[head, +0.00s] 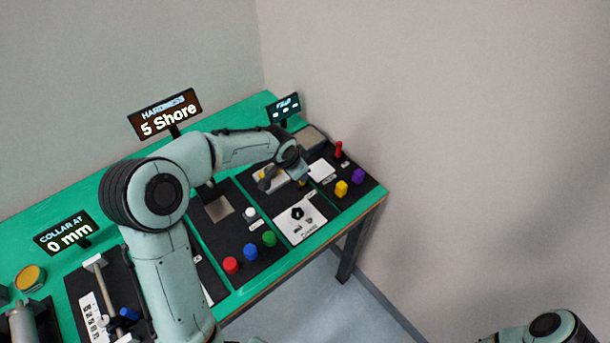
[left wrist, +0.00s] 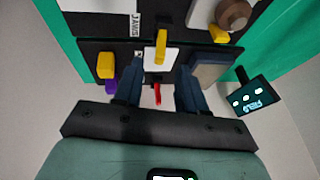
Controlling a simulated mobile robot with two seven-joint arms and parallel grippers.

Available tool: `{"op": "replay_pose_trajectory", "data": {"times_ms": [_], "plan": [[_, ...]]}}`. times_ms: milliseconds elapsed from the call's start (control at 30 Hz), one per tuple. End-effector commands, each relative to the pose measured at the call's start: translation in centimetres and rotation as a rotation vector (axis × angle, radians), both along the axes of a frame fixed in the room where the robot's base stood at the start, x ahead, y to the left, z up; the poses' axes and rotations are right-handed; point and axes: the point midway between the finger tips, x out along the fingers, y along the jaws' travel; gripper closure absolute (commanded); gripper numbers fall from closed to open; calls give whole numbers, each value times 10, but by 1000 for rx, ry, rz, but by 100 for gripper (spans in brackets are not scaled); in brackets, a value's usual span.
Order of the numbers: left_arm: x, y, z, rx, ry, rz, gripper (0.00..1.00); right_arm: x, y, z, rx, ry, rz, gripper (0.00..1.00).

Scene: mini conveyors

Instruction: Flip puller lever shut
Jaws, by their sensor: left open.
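A small red lever-like piece (head: 338,150) stands upright at the far right end of the bench, and I cannot tell for certain that it is the puller lever. It also shows in the left wrist view (left wrist: 157,94), between my fingers in the picture. A white plate (head: 322,171) lies beside it; a yellow bar (left wrist: 161,46) shows over this plate in the left wrist view. My left gripper (left wrist: 157,80) is open and empty, its fingers apart above this station. In the head view my left gripper (head: 304,175) is partly hidden by its wrist. My right gripper is out of view.
A yellow block (head: 341,188) and a purple block (head: 358,176) are near the bench's right edge. A grey pad (head: 312,137) and a small display (head: 284,107) are behind. Red (head: 231,265), blue (head: 250,251) and green (head: 269,239) knobs are nearer. A wall stands right of the bench.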

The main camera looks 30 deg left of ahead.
Motion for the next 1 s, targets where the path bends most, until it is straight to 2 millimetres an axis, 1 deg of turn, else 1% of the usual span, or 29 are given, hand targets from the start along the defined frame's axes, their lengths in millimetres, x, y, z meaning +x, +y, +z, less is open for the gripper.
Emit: {"op": "replay_pose_trajectory", "data": {"times_ms": [33,100,200,333,500,800,867,900,933,1000], "plan": [[5,-1,-12,-2,3,-2,60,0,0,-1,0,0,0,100],[11,-1,-25,-2,3,-2,60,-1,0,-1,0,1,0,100],[19,0,-42,-2,2,-1,60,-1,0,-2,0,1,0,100],[27,0,-57,-2,-1,0,60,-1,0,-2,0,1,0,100],[32,0,-68,-1,0,-1,60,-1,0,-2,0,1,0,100],[33,0,-69,0,-1,0,60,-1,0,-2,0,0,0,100],[32,0,-69,0,-1,0,79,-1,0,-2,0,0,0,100],[32,0,-69,0,-1,0,92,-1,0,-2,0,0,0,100],[32,1,-69,0,-1,0,100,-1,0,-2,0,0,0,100],[32,1,-69,0,-1,0,100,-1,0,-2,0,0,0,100]]}}
